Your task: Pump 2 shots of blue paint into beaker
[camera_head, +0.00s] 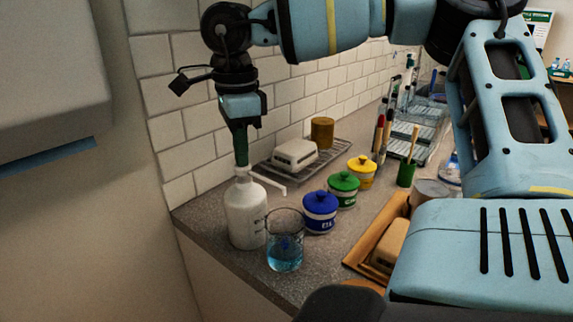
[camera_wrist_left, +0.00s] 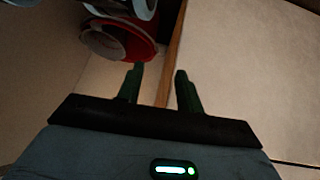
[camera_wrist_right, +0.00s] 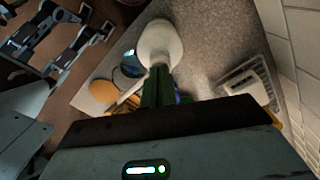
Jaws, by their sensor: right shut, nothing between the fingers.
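A white pump bottle (camera_head: 246,212) stands at the near left end of the counter, its spout (camera_head: 270,183) pointing right over the glass beaker. The beaker (camera_head: 285,240) stands close beside it with blue liquid in its lower part. My right gripper (camera_head: 241,160) points down with its fingers shut, tips at the top of the pump head; I cannot tell how hard they touch. The right wrist view shows the shut fingers (camera_wrist_right: 158,85) in front of the white bottle (camera_wrist_right: 160,42). My left gripper (camera_wrist_left: 158,85) is open and empty, seen only in the left wrist view.
Blue (camera_head: 320,212), green (camera_head: 343,189) and yellow (camera_head: 362,171) lidded jars stand behind the beaker. A wire rack (camera_head: 263,170) holds a white block (camera_head: 294,154). A wooden tray (camera_head: 365,262) lies to the right. A tiled wall borders the counter. A red container (camera_wrist_left: 140,48) is near my left gripper.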

